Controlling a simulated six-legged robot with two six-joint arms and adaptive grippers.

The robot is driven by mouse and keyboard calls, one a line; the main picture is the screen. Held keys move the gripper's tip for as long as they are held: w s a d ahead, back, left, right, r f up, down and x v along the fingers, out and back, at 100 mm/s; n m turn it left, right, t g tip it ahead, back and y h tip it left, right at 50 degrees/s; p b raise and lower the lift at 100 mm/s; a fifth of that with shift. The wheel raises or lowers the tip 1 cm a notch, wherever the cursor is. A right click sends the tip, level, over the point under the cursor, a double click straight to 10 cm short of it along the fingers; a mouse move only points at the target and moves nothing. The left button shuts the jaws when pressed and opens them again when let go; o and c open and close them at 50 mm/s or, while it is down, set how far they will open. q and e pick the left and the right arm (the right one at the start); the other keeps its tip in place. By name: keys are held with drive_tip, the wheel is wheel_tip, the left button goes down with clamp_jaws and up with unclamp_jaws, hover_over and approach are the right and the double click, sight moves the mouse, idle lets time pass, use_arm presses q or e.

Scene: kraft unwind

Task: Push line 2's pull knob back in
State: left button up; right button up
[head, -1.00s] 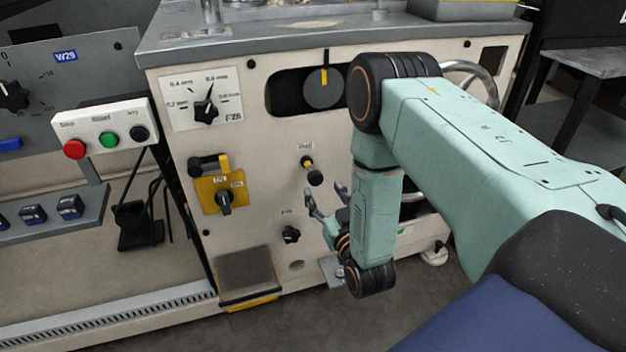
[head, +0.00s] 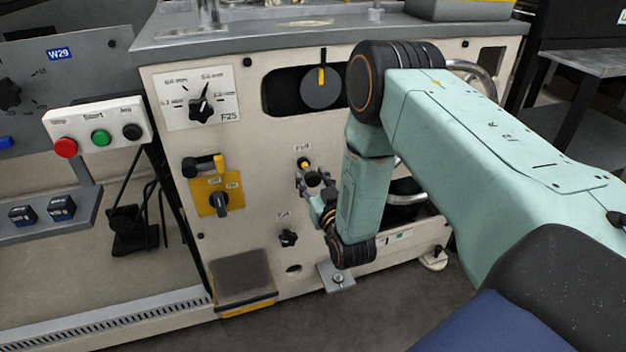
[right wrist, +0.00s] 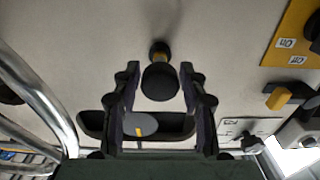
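The pull knob (head: 311,178) is black with a yellow stem section and sticks out of the cream machine panel under a small label too blurred to read. In the right wrist view the knob (right wrist: 160,82) lies between the two fingers, its yellow band showing behind the black head. My right gripper (head: 314,190) is at the knob, pointing at the panel. It is open, with a gap showing on both sides of the knob in the wrist view. My left gripper is in neither view.
A yellow switch plate (head: 205,194) is left of the knob. A smaller black knob (head: 288,238) sits below. A metal handwheel (head: 478,73) is at the upper right, behind my arm. A button box (head: 98,132) is at the left.

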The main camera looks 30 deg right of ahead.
clamp_jaws()
idle(0.3)
